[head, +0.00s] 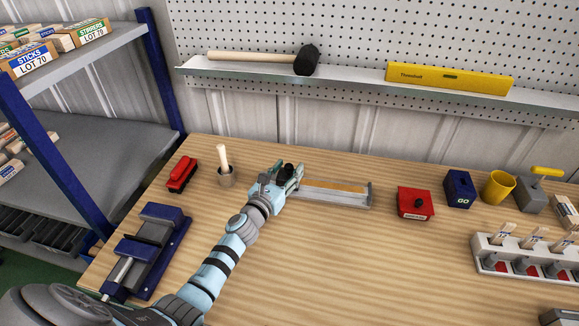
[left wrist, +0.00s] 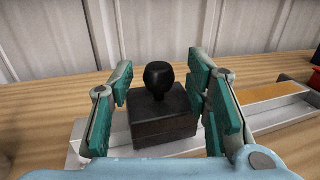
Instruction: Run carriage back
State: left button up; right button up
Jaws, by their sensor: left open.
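The carriage (left wrist: 163,125) is a dark block with a round black knob on top. It sits at the left part of a metal rail (head: 335,200) with an orange strip and an upright end plate at its right end. My left gripper (left wrist: 161,82) is open, its green-padded fingers on either side of the carriage, with a gap visible at the left side; contact on the right cannot be told. In the head view my left gripper (head: 280,177) covers the left end of the rail and most of the carriage. My right gripper is not in view.
A blue vise-like device (head: 148,250) lies front left. A red box (head: 415,203) stands right of the rail. The table's front middle is clear.

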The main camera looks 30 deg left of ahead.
pick_arm(q)
jog(key=shift+w+f, duration=0.1)
jog(key=shift+w, duration=0.4)
jog(key=shift+w+a+r, duration=0.1)
jog(key=shift+r, duration=0.1)
jog(key=shift+w, duration=0.1)
grip_shut()
